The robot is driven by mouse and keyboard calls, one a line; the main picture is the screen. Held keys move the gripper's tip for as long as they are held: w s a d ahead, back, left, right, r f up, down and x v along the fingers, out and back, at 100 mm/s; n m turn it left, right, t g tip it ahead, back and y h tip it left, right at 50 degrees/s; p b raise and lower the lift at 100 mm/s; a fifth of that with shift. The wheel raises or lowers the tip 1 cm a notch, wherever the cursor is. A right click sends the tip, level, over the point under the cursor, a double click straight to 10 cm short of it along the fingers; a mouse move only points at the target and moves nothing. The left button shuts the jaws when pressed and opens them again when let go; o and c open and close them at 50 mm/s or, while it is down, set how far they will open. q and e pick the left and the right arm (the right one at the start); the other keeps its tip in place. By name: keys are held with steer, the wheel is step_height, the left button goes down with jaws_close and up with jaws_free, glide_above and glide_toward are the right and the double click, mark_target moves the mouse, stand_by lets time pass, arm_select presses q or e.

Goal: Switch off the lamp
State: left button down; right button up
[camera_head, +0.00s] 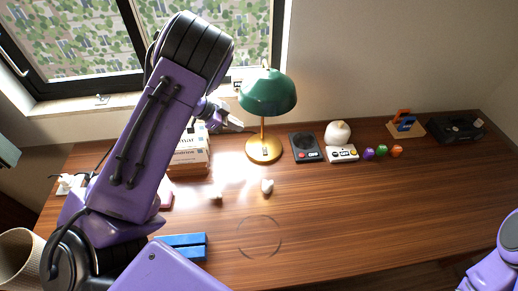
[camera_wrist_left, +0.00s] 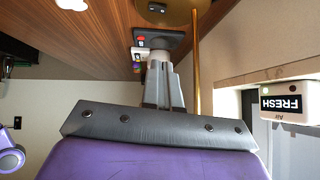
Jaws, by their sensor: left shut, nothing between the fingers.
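The lamp has a green shade (camera_head: 267,93), a thin brass stem and a round brass base (camera_head: 264,149) on the desk. Bright light falls on the desk just left of it; I cannot tell whether this comes from the lamp. My left gripper (camera_head: 236,124) is shut and empty, left of the stem and below the shade's height. In the left wrist view the shut fingers (camera_wrist_left: 162,58) point towards the base, with the brass stem (camera_wrist_left: 195,62) close beside them. A small dark part, perhaps the switch (camera_wrist_left: 157,8), shows on the base. My right gripper is out of view.
Stacked books (camera_head: 190,153) stand behind my left arm. Right of the lamp are a black device (camera_head: 306,148), a white box with buttons (camera_head: 343,154) and small coloured objects (camera_head: 382,151). Two small white objects lie in front. The desk's front right is clear.

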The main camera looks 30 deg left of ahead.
arm_select(q)
steer(key=f, duration=0.2)
steer(key=p, duration=0.2)
glide_above(265, 148)
steer(key=s+a, duration=0.2)
steer(key=f, duration=0.6)
steer(key=shift+s+d+f, duration=0.15)
steer(key=shift+s, duration=0.05)
step_height(265, 148, down, 3)
steer(key=shift+w+r, duration=0.15)
steer(key=shift+r, duration=0.05)
steer(key=shift+a+f, duration=0.2)
steer(key=shift+f, duration=0.55)
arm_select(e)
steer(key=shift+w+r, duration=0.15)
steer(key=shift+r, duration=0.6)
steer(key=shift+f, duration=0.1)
